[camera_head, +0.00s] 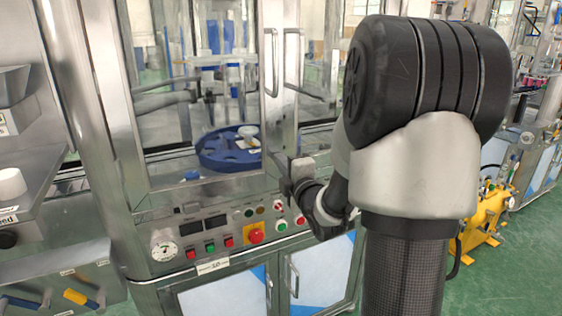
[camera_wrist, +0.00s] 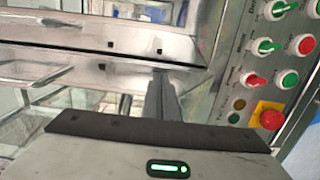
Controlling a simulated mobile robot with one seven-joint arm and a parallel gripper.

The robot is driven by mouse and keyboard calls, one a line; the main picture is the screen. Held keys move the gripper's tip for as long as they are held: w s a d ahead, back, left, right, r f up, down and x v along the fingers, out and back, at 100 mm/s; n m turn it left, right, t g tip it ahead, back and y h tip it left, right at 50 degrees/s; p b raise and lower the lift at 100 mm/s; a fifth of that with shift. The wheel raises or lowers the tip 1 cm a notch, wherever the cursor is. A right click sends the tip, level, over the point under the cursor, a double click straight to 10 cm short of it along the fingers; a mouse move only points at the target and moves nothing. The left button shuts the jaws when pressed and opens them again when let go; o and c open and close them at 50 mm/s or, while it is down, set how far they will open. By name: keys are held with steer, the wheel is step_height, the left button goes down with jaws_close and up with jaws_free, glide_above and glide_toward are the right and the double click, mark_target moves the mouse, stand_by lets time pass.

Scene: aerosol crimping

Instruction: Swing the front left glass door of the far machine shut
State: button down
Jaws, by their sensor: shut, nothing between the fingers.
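The front left glass door (camera_head: 138,100) of the machine has a metal frame, with a vertical bar handle (camera_head: 271,62) on its right side. It looks nearly in line with the machine front; I cannot tell whether a gap is left. My gripper (camera_head: 287,186) is at the door's lower right corner, just above the control panel, with my arm covering the area to its right. In the wrist view my gripper (camera_wrist: 163,92) is shut and empty, its dark fingers close to a metal frame bar (camera_wrist: 110,46). Whether they touch it is unclear.
The control panel (camera_head: 221,232) with buttons and a red emergency stop (camera_head: 256,236) lies just below the door. A second handle (camera_head: 298,58) stands right of the first. A blue round tray (camera_head: 228,150) is behind the glass. A yellow device (camera_head: 487,215) stands on the right floor.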

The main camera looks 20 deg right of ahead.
steer(key=w, duration=0.2)
steer(key=w+n+y+b, duration=0.1)
steer(key=w, duration=0.1)
steer(key=shift+d+f+y, duration=0.1)
steer(key=shift+d+y, duration=0.1)
steer(key=shift+y, duration=0.1)
steer(key=shift+w+r+y, duration=0.15)
steer(key=shift+r+y, duration=0.15)
steer(key=shift+r, duration=0.1)
steer(key=shift+a+f+b, duration=0.1)
steer(key=shift+f+b, duration=0.05)
steer(key=shift+b, duration=0.2)
